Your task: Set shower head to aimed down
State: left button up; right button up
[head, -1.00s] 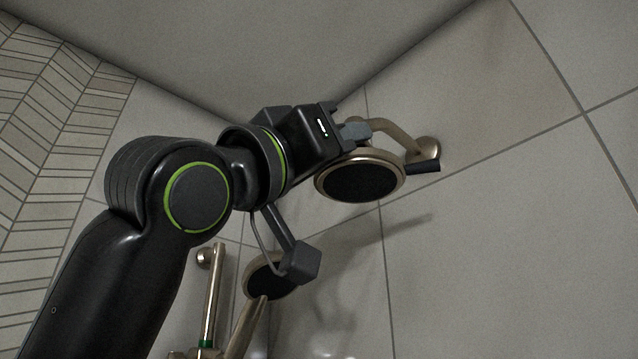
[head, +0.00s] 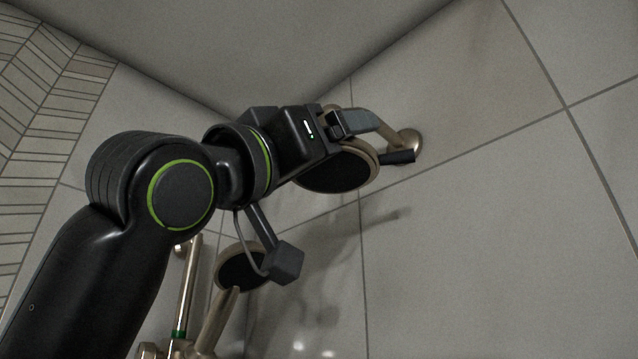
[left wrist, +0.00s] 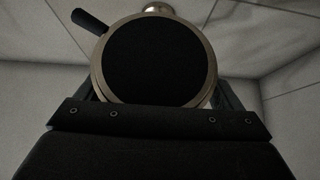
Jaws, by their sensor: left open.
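The shower head (head: 335,175) is a round bronze-rimmed disc with a dark face, on a curved bronze arm (head: 392,132) from the wall. Its dark face points downward and somewhat toward the head camera. In the left wrist view the shower head (left wrist: 152,62) fills the upper middle, face toward that camera. My left gripper (head: 355,122) is open at the upper back of the shower head, its fingers overlapping the head and arm; contact cannot be told. The fingers are mostly hidden behind the disc in the wrist view. My right gripper is not in view.
A short black handle (head: 398,157) sticks out by the wall mount (head: 409,141). A second, hand-held shower head (head: 238,268) hangs lower left, partly behind my wrist camera, near a bronze vertical bar (head: 187,290). Tiled walls and ceiling close in behind; space at right is free.

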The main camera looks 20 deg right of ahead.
pick_arm(q)
jog(key=shift+s+a+r, duration=0.1)
jog(key=shift+s+a, duration=0.1)
jog(key=shift+s, duration=0.25)
jog(key=shift+w+a+f, duration=0.1)
jog(key=shift+a+f, duration=0.05)
jog(key=shift+f, duration=0.05)
jog(key=b+v, duration=0.8)
jog(key=v, duration=0.9)
jog(key=shift+b, duration=0.3)
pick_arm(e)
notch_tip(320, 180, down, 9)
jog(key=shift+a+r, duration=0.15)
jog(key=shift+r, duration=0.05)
pick_arm(q)
jog(key=shift+w, duration=0.1)
